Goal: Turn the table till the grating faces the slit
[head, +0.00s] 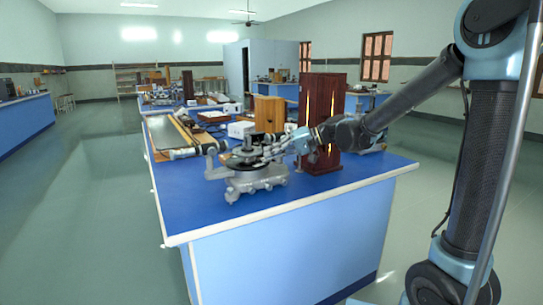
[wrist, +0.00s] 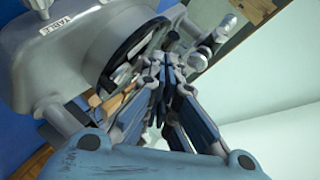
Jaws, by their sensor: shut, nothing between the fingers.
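The spectrometer (head: 255,178) is a grey metal instrument standing near the front edge of the blue bench. Its round table (head: 245,155) sits on top, and telescope-like tubes reach out at its sides. In the wrist view its grey body (wrist: 60,60) bears a label reading TABLE, and a dark round disc (wrist: 130,50) shows beside it. My gripper (head: 296,142) is at the right side of the spectrometer, close to its table. In the wrist view my gripper (wrist: 165,62) has its fingertips together near the disc's edge; I cannot tell whether they touch it. The grating and slit cannot be made out.
A dark red wooden cabinet (head: 322,120) with bright slits stands just right of the spectrometer, behind my gripper. A lighter wooden box (head: 269,113) and a long tray-like board (head: 172,135) stand farther back. The bench's front right top (head: 350,180) is clear.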

